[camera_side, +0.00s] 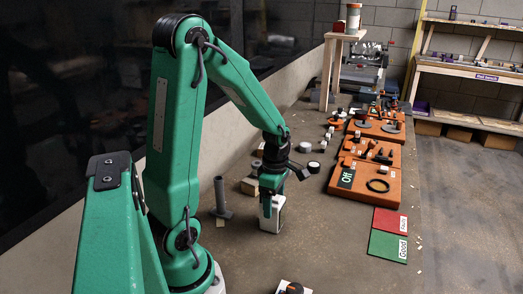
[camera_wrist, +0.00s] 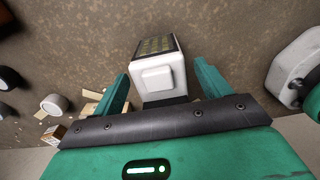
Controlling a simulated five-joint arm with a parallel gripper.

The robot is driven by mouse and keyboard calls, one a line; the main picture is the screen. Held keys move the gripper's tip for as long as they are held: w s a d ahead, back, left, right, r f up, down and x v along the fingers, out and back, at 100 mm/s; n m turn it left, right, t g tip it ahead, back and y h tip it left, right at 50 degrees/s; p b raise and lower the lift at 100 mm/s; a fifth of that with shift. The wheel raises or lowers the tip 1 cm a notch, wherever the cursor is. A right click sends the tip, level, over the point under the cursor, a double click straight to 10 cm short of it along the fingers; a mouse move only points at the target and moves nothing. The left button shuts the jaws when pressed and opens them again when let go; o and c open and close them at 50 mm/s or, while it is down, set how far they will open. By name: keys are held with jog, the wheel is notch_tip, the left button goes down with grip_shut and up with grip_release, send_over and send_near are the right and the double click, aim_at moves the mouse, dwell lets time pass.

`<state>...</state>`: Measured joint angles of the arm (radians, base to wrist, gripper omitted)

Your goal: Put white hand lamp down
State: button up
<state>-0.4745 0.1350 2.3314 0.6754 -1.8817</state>
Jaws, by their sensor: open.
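The white hand lamp (camera_side: 272,215) stands on the work surface below my gripper in the side view. In the wrist view the lamp (camera_wrist: 158,75) is a white box with a yellowish, grid-like panel on its far face. My gripper (camera_wrist: 158,85) is open, with one green finger to the left of the lamp and one to the right. A gap shows between each finger and the lamp. In the side view my gripper (camera_side: 268,205) points down around the lamp, and its fingers hide part of it.
A grey post on a base (camera_side: 221,197) stands left of the lamp. Small white and black cylinders (camera_side: 305,147) lie behind it. Orange boards (camera_side: 365,185) and red (camera_side: 390,222) and green (camera_side: 388,246) mats lie to the right. The surface between lamp and mats is mostly clear.

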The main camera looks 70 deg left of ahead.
aim_at(276, 199)
notch_tip(276, 199, up, 12)
dwell(0.6)
dwell(0.5)
jog(key=s+d+r+m+t, duration=0.2)
jog(key=d+m, duration=0.5)
jog(key=m, duration=0.6)
jog(key=s+d+r+m+t, duration=0.3)
jog(key=d+m, duration=0.4)
jog(key=m, duration=0.7)
jog(key=shift+r+t, duration=0.2)
jog(key=shift+t, duration=0.1)
